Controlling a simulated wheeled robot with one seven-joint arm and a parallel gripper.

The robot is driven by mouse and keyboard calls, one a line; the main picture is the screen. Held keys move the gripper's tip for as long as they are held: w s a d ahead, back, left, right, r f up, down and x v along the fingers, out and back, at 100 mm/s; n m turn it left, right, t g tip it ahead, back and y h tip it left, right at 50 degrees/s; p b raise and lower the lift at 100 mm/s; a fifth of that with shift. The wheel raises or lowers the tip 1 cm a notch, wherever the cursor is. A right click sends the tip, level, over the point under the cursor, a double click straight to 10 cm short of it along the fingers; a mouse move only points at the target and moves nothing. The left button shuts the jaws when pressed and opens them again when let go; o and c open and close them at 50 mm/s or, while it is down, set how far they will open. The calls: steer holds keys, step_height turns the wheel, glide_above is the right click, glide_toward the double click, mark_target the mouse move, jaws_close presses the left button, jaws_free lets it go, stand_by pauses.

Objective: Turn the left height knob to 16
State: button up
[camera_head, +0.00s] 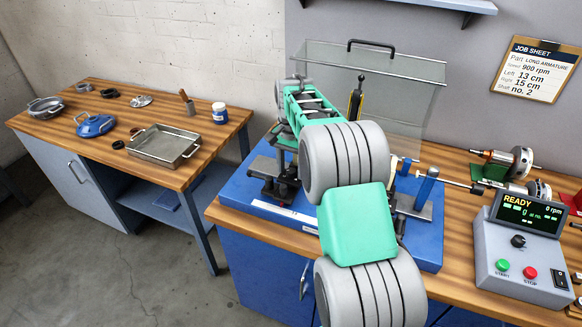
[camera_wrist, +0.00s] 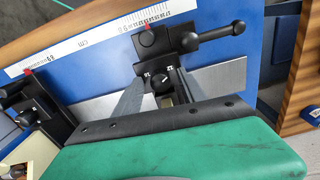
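The left height knob (camera_wrist: 161,78) is a small black dial with a white pointer line and tiny numbers around it. It sits on a black sliding stand in the wrist view. My gripper (camera_wrist: 160,85) points at it, with one grey finger on each side. The fingers stand apart, and I cannot tell whether they touch the knob. The pointer slants, but its reading is too small to be sure of. In the head view, the black left stand (camera_head: 272,185) is partly behind my arm, and the knob cannot be made out.
A black clamp lever (camera_wrist: 215,34) sticks out beside the knob. A white cm scale (camera_wrist: 90,47) runs along the blue base. A second stand (camera_head: 412,203) is at right. The control box (camera_head: 520,262) reads READY, 0 rpm. A clear guard (camera_head: 385,90) stands raised behind.

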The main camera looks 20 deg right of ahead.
mark_target(291, 170)
jaws_close()
stand_by(0.3)
steer(key=shift+n, duration=3.1)
steer(key=shift+o, duration=0.3)
jaws_free()
step_height(291, 170, up, 8)
steer(key=shift+f+b, duration=0.1)
steer(key=shift+b, duration=0.55)
